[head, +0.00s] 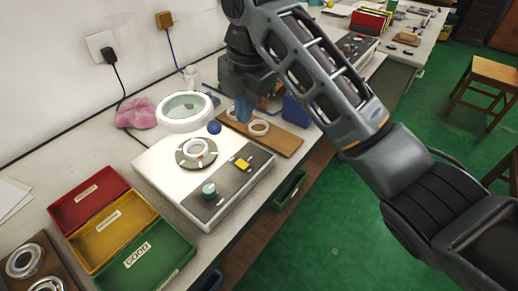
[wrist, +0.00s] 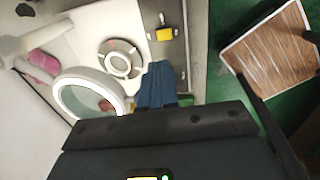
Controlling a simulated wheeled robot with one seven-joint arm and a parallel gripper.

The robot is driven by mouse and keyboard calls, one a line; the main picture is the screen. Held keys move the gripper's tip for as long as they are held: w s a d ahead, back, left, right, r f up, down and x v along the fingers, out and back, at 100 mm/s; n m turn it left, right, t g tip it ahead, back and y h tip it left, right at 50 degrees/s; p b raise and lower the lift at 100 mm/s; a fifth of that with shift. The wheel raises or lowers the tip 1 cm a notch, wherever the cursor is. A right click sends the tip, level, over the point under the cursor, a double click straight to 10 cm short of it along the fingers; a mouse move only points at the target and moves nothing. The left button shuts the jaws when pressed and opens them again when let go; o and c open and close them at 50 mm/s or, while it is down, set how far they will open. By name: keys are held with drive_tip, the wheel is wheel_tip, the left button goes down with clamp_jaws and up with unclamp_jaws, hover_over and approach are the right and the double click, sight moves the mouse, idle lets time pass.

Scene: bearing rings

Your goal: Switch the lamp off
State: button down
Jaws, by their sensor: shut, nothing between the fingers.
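The lamp is a white ring-shaped magnifier lamp (head: 187,108) at the back of the bench, by the wall. Its ring looks bright, and it also shows in the wrist view (wrist: 62,112), left of my fingers. I cannot make out a switch on it. My gripper (head: 243,112) points down over the wooden board, to the right of the lamp and apart from it. Its blue fingers (wrist: 160,88) are together with nothing between them.
A white tester (head: 165,163) with a ring on its disc, a yellow button (head: 243,163) and a teal knob (head: 209,190) stands in front of the lamp. A wooden board (head: 285,142) bears white rings. Coloured bins (head: 150,260) are at left.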

sight(241, 161)
drive_tip(key=f, duration=0.4)
drive_tip(key=a+f, duration=0.1)
drive_tip(key=f, duration=0.4)
drive_tip(key=w+f, duration=0.1)
drive_tip(key=f, duration=0.4)
drive_tip(key=shift+a, duration=0.2)
